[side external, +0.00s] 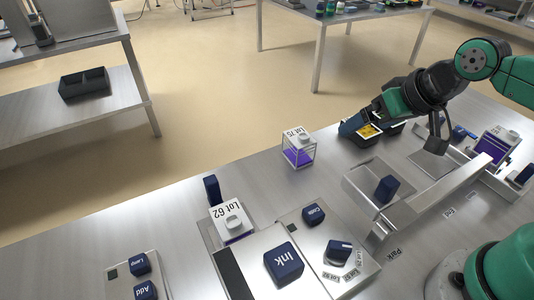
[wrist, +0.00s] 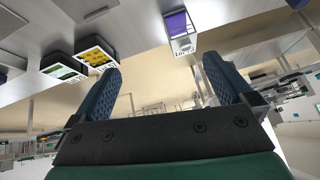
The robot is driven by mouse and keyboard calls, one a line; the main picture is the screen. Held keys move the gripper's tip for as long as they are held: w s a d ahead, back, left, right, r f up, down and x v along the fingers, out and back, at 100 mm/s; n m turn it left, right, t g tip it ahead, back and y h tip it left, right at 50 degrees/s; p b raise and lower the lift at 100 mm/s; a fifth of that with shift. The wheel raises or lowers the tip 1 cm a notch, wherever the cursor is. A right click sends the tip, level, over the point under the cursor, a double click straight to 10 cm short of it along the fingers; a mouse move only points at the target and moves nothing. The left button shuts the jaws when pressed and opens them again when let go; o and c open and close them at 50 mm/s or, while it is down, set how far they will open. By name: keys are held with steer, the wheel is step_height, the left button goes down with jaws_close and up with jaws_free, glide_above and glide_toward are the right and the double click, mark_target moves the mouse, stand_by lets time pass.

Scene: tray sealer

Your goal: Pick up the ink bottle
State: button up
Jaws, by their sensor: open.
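A clear square bottle with purple contents, a white cap and the label "Lot 75" (side external: 298,152) stands upright on the metal bench, left of my gripper. A purple-filled bottle, its label hard to read, shows at the top of the wrist view (wrist: 181,28); it seems to be the same one. Another purple-filled bottle (side external: 494,148) stands at the right. My gripper (side external: 362,126) is open and empty above the bench; both fingers show in the wrist view (wrist: 162,68), apart from any bottle.
Dark containers with yellow (wrist: 95,53) and green (wrist: 63,68) contents stand near my gripper. A metal fixture with a dark blue knob (side external: 387,189) and rail lies in front. Dark blue buttons, one marked "Ink" (side external: 284,265), are on the panel. Bench around Lot 75 is clear.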

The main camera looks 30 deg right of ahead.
steer(key=w+a+f+m+g+y, duration=0.25)
steer(key=a+m+g+y, duration=0.2)
steer(key=a+m, duration=0.4)
steer(key=m+g+y, duration=0.4)
steer(key=m+y, duration=0.1)
steer(key=y, duration=0.2)
glide_toward(218, 225)
steer(key=x, duration=0.3)
steer(key=shift+w+a+f+h, duration=0.15)
steer(key=shift+w+h, duration=0.1)
steer(key=shift+w, duration=0.1)
steer(key=shift+s+a+f+m+g, duration=0.1)
steer(key=shift+s+a+m+g, duration=0.05)
steer(key=shift+a+m+g, duration=0.1)
steer(key=shift+s+a+f, duration=0.1)
steer(key=shift+a, duration=0.05)
steer(key=shift+x, duration=2.75)
steer(key=shift+s+a, duration=0.1)
